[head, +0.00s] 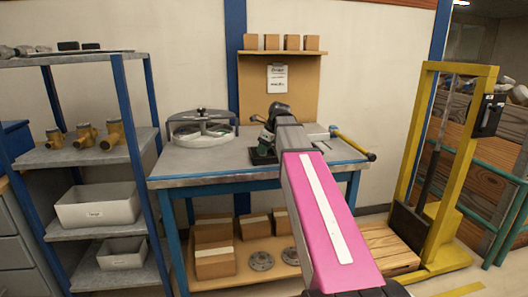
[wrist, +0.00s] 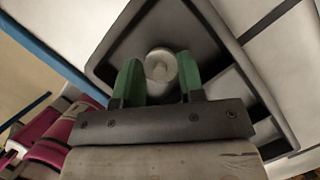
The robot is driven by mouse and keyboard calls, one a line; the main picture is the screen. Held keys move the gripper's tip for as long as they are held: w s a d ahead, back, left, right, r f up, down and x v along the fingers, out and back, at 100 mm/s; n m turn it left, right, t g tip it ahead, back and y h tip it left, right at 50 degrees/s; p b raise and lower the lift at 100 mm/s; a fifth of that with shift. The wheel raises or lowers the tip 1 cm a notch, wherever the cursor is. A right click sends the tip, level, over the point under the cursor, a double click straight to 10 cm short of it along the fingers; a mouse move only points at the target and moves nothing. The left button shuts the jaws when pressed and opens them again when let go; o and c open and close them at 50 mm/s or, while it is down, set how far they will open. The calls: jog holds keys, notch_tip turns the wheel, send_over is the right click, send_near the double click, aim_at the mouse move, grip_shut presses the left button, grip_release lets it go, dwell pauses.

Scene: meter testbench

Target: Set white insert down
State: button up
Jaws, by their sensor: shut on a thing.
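The white insert (wrist: 160,66) is a small round pale piece with a raised middle, seen in the wrist view. My gripper (wrist: 158,80) has its green fingers on either side of it and is shut on it. Beyond it is a dark grey tray (wrist: 212,50) with raised walls and compartments. I cannot tell whether the insert touches the tray floor. In the head view my gripper (head: 266,138) is low over the dark tray (head: 262,160) on the workbench (head: 205,165). My arm hides part of that spot, and the insert cannot be made out there.
A round clamp-like fixture (head: 202,128) stands at the bench's left rear. A yellow-handled tool (head: 352,145) lies at the right end. Brass fittings (head: 86,134) sit on a shelf at left. A yellow frame (head: 412,150) stands at right. The bench front left is clear.

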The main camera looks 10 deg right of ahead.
jog(key=shift+f, duration=0.6)
jog(key=o, duration=0.9)
jog(key=shift+f, duration=0.1)
jog(key=v, duration=1.2)
jog(key=shift+w+a+r, duration=0.1)
jog(key=shift+r, duration=0.1)
